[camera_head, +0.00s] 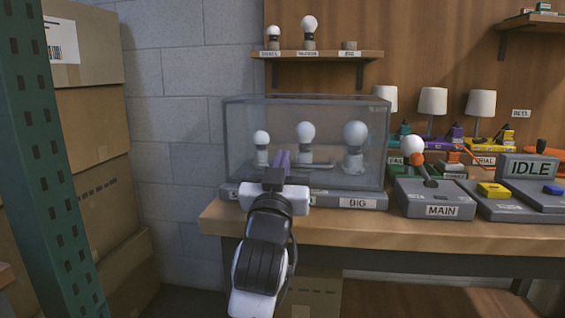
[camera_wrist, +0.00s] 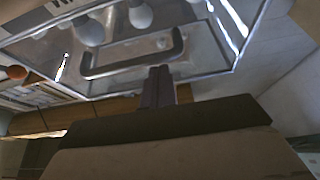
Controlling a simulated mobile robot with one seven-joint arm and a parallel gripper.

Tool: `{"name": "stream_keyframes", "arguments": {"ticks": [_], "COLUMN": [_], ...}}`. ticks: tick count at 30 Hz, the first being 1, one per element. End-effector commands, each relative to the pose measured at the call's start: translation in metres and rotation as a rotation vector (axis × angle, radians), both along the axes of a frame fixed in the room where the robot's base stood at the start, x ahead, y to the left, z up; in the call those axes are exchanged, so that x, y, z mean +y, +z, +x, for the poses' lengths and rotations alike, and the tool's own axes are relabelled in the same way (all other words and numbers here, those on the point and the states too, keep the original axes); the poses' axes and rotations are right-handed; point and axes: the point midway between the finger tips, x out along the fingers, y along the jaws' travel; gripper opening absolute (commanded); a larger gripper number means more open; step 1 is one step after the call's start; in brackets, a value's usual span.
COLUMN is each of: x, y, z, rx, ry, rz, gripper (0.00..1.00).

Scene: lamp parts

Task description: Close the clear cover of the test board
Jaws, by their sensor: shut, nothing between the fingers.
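The clear cover (camera_head: 345,112) is a transparent box standing over the grey test board (camera_head: 310,198), which carries a BIG label. It looks lowered onto the board; I cannot tell if it is fully flush. Three white bulbs (camera_head: 305,130) stand upright behind its clear panel. The cover's dark bar handle (camera_wrist: 135,60) crosses the panel in the wrist view. My gripper (camera_head: 282,158) is at the front of the cover, left of its middle, shut and empty. Its purple fingers (camera_wrist: 157,75) are just below the handle in the wrist view; contact cannot be told.
A grey MAIN switch box (camera_head: 434,204) with a lever stands right of the board, beside an IDLE display (camera_head: 528,167). Small lamps (camera_head: 432,103) stand behind. A shelf with bulbs (camera_head: 318,54) hangs above. Cardboard boxes (camera_head: 90,130) and a green post (camera_head: 52,170) are left.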

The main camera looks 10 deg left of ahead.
Motion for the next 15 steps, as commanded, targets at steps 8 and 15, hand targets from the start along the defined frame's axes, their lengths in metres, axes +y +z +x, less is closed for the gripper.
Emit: {"name": "stream_keyframes", "arguments": {"ticks": [8, 15], "x": [-0.0001, -0.0001], "y": [-0.0118, -0.0131], "z": [0.0005, 0.0013], "rx": [0.003, 0.008], "ry": [-0.001, -0.001], "rz": [-0.002, -0.003], "gripper": [0.0, 0.0]}}
